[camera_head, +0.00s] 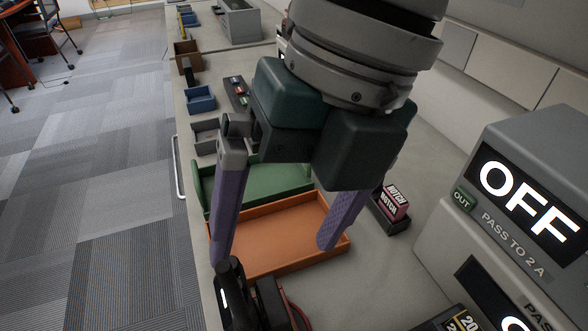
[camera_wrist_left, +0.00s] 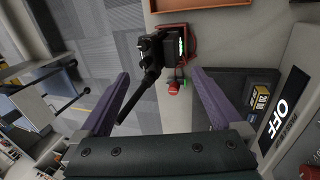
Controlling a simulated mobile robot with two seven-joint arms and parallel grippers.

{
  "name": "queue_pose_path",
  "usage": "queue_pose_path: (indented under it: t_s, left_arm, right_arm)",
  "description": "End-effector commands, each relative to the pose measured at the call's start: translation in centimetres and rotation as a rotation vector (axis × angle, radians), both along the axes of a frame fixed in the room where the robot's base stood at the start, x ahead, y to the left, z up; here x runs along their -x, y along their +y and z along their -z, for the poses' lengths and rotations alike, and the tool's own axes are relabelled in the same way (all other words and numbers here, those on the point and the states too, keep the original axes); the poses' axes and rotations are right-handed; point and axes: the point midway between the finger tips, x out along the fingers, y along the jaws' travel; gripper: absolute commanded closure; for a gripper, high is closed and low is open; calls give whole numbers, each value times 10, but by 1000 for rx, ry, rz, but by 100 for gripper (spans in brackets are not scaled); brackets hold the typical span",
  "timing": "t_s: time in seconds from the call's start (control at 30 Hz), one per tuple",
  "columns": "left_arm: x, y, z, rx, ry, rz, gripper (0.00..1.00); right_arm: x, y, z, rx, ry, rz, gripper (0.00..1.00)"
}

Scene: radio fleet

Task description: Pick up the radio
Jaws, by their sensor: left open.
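The radio (camera_head: 230,296) is black, with a lit strip, and stands at the bottom of the head view near the counter's left edge, cut off by the frame. In the left wrist view the radio lies between and beyond the spread fingertips (camera_wrist_left: 160,73), with nothing gripped. Whether a finger touches it I cannot tell.
An orange tray (camera_head: 262,266) and a green tray (camera_head: 283,179) lie on the counter (camera_head: 378,270) behind the fingers. A grey machine reading OFF (camera_head: 498,150) stands at the right. A small "NOTCH" block (camera_head: 396,198) sits beside the trays. Open carpeted floor (camera_head: 90,190) is left of the counter.

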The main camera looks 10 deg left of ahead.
Motion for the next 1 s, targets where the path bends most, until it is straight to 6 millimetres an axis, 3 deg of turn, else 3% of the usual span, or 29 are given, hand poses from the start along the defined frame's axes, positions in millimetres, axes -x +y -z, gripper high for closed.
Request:
queue_pose_path:
  t_s: [0.7,1.0]
  left_arm:
    - [21,24,88,-1,1,-2,0]
    - [21,26,95,0,0,-1,0]
  right_arm:
    - [0,0,-4,0,1,0,33]
    - [0,0,-4,0,1,0,33]
